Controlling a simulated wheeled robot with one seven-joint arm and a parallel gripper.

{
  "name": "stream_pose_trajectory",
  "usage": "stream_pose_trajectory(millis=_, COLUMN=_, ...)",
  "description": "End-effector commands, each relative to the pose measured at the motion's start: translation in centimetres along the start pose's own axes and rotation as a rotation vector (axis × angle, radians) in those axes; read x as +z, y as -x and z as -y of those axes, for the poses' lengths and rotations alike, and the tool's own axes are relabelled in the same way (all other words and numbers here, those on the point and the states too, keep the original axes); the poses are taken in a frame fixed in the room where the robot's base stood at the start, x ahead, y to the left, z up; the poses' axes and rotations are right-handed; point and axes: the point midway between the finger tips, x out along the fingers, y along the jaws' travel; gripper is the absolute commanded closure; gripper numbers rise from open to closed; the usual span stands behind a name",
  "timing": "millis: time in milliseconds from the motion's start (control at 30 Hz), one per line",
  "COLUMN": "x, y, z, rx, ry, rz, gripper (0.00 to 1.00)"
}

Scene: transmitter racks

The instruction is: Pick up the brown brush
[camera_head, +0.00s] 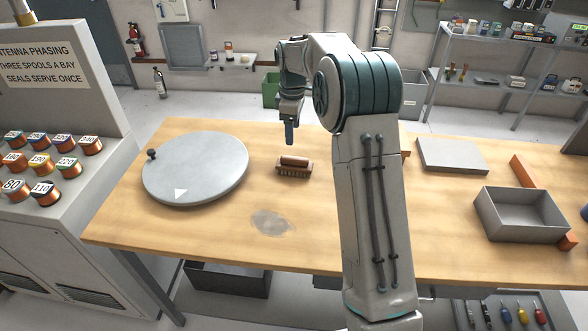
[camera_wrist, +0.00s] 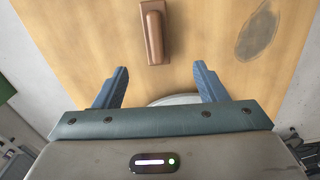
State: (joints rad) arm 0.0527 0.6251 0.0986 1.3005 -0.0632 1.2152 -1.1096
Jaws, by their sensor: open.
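The brown brush (camera_head: 294,167) lies on the wooden table, bristles down, just right of the grey round disc. In the wrist view the brush (camera_wrist: 154,32) shows from above, beyond the fingertips and between their lines. My gripper (camera_head: 289,133) is above the table, pointing down, over the far side of the brush and apart from it. In the wrist view my gripper's (camera_wrist: 160,72) two blue fingers are spread wide with nothing between them.
A grey round disc (camera_head: 196,168) with a small knob lies left of the brush. A grey stain (camera_head: 271,222) marks the wood in front. A grey open box (camera_head: 521,216), a flat grey slab (camera_head: 452,156) and orange blocks (camera_head: 523,171) are at the right.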

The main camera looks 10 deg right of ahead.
Motion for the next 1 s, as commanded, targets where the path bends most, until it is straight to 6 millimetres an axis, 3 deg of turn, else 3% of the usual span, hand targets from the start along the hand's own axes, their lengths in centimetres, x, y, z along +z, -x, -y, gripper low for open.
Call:
stream_pose_trajectory(millis=167, x=-0.2, y=-2.2, z=-0.4, rx=-0.007, ry=0.018, rz=0.002, gripper=0.35)
stream_pose_trajectory(millis=400, x=-0.1, y=-6.9, z=-0.3, rx=-0.008, ry=0.016, rz=0.002, gripper=0.35)
stream_pose_trajectory(millis=733, x=-0.1, y=-9.8, z=-0.4, rx=-0.006, ry=0.015, rz=0.001, gripper=0.35)
stream_pose_trajectory(millis=1000, x=-0.1, y=-13.6, z=-0.6, rx=-0.006, ry=0.016, rz=0.001, gripper=0.35)
